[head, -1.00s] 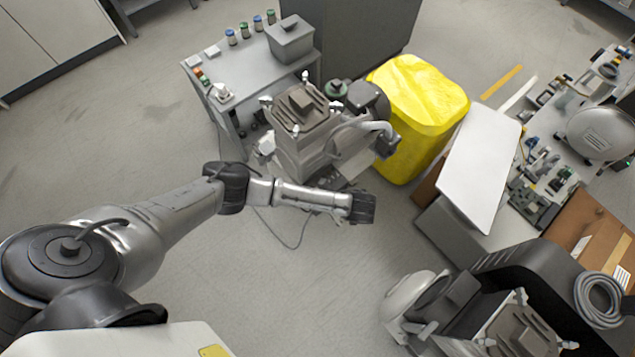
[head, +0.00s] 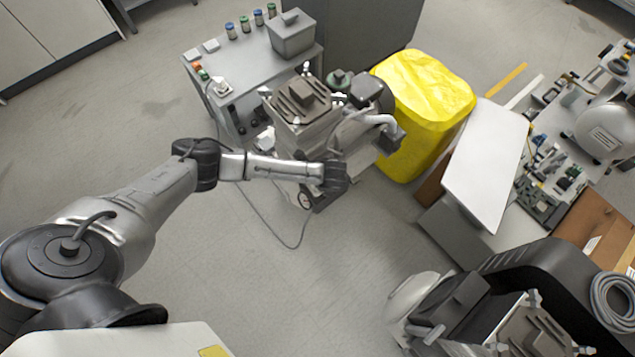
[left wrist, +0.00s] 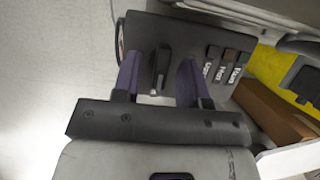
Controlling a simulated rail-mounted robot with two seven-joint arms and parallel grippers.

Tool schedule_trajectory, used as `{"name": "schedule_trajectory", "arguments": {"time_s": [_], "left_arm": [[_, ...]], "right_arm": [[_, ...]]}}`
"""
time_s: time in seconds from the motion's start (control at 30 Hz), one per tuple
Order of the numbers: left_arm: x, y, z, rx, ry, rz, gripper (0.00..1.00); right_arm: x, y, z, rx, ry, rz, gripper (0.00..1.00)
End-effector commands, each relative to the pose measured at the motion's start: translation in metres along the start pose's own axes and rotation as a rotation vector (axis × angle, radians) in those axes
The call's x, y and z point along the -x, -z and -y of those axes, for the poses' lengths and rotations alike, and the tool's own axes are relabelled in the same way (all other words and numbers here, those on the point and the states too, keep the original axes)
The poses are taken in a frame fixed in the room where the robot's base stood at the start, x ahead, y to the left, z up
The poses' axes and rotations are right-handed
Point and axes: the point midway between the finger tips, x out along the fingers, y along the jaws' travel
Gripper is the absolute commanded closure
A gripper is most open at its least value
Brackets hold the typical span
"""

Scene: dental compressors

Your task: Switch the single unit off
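The single unit (head: 302,112), a grey compressor with a ribbed head, stands beside the grey cart in the head view. My left gripper (head: 337,178) is at its near lower side, covering part of it. In the left wrist view, a dark panel (left wrist: 200,38) faces the gripper, with several white-marked labels on its right. A dark upright switch lever (left wrist: 161,68) on the panel lies between the two purple fingers of my left gripper (left wrist: 160,72). The fingers are apart, with gaps visible on both sides of the lever. My right gripper is not in view.
A yellow-covered bin (head: 422,105) stands right of the unit. A grey cart (head: 250,75) with jars and a box is behind left. A cable (head: 290,245) loops on the floor. Another compressor (head: 480,320) is at lower right. The floor in front is open.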

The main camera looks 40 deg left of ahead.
Motion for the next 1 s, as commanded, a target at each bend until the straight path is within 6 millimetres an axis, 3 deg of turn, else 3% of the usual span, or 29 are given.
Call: {"name": "schedule_trajectory", "arguments": {"time_s": [0.27, 0.67, 1.0], "left_arm": [[-0.0004, -0.0002, -0.0001, 0.000, 0.000, 0.000, 0.63], [-0.0003, 0.0000, 0.0000, 0.000, 0.000, 0.000, 1.00], [0.0021, -0.0009, 0.0001, 0.029, -0.012, 0.000, 1.00]], "right_arm": [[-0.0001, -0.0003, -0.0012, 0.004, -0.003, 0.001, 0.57], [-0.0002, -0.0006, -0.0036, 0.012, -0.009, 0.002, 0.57], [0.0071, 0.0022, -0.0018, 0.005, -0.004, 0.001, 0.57]]}}
